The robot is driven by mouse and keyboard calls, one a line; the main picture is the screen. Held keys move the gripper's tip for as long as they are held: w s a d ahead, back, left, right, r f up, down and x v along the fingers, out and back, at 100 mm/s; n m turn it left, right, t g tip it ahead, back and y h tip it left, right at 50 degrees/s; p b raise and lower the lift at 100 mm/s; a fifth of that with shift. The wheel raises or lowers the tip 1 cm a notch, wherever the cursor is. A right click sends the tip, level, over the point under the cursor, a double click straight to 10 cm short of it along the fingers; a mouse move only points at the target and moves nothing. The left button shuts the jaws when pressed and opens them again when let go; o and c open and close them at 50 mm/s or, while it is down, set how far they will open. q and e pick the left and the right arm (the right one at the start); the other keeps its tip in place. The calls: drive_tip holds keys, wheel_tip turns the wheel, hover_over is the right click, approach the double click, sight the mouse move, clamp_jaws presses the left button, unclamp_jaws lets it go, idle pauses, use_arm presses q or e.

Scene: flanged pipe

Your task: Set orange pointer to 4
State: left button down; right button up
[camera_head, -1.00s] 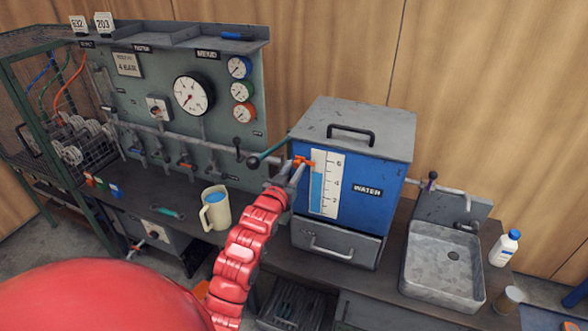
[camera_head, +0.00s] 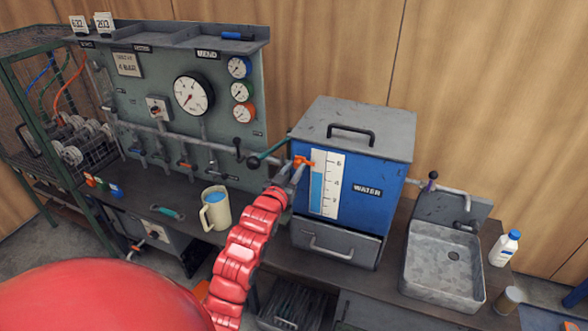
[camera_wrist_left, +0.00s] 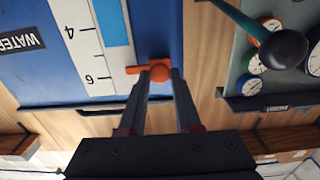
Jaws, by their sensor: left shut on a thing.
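The blue water tank (camera_head: 370,170) with a grey lid stands right of the middle in the head view. Its white scale (camera_head: 331,193) is marked 2, 4 and 6, with a light blue level strip. The orange pointer (camera_head: 304,161) is at the scale's left edge, close to the 6. In the left wrist view the pointer (camera_wrist_left: 158,71) also lies near the 6 and its tip points at the scale. My left gripper (camera_head: 299,170) is shut on the pointer's knob; the fingers show on both sides of it (camera_wrist_left: 159,78). My right gripper is not in view.
A teal-handled lever with a dark ball (camera_head: 254,161) juts out just left of the pointer, close to my left gripper. A beige jug (camera_head: 215,212) stands on the bench to the left. A sink (camera_head: 443,265) and a white bottle (camera_head: 505,248) are at the right.

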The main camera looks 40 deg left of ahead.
use_arm(q)
wheel_tip(320, 180, down, 6)
drive_tip(key=b, duration=0.4)
drive_tip(key=c, duration=0.6)
unclamp_jaws()
drive_tip(key=shift+c, duration=0.2)
drive_tip(key=p+v, duration=0.1)
drive_tip(key=v, duration=1.6)
drive_tip(key=shift+s, duration=0.25)
